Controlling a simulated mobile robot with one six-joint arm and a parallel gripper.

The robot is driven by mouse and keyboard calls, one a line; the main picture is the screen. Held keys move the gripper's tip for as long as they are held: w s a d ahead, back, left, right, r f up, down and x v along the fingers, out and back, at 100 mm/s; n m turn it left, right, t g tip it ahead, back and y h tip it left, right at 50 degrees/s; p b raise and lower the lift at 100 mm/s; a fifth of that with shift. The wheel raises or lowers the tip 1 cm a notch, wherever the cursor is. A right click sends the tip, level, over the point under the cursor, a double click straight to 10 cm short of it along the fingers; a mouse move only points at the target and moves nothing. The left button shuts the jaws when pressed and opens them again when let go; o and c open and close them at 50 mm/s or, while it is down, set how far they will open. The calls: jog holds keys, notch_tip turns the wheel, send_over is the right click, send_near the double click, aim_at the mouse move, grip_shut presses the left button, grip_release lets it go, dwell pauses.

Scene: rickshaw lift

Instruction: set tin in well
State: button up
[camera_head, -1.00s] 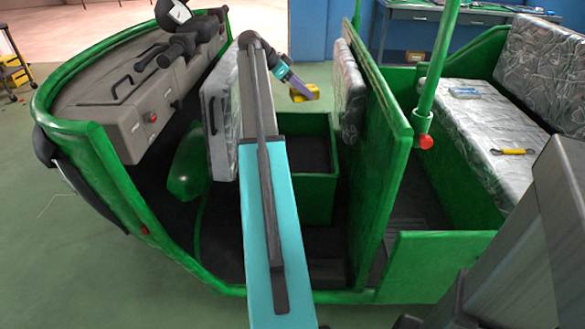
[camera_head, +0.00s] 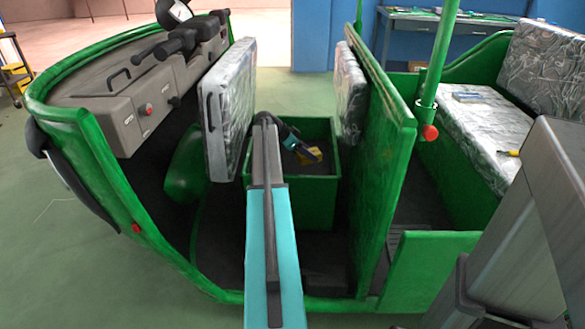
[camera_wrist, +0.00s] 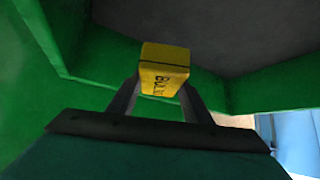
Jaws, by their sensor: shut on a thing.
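The yellow tin (camera_wrist: 164,70) with dark lettering is held between the two fingers of my gripper (camera_wrist: 160,95) in the wrist view. In the head view the tin (camera_head: 303,155) shows small at the end of my gripper (camera_head: 308,153), inside the outline of the green open-topped well (camera_head: 290,205). The well has a dark floor (camera_wrist: 215,35) and green walls. The tin appears to be over or within the well; I cannot tell whether it touches the floor.
A silver-wrapped seat cushion (camera_head: 228,108) stands tilted up left of the well. A wrapped backrest (camera_head: 350,95) and a green partition (camera_head: 385,170) stand to its right. The rear bench (camera_head: 480,130) carries small items. The grey dashboard (camera_head: 130,95) is at the left.

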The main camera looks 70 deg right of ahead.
aim_at(309, 163)
jog(key=shift+s, duration=0.1)
jog(key=shift+f, duration=0.45)
jog(key=shift+f+b, duration=0.45)
jog(key=shift+f, duration=1.55)
jog(key=shift+f, duration=0.1)
jog(key=shift+f+b, duration=0.5)
jog(key=shift+f, duration=1.9)
jog(key=shift+f, duration=0.15)
jog(key=o, duration=1.2)
jog(key=shift+r, duration=0.2)
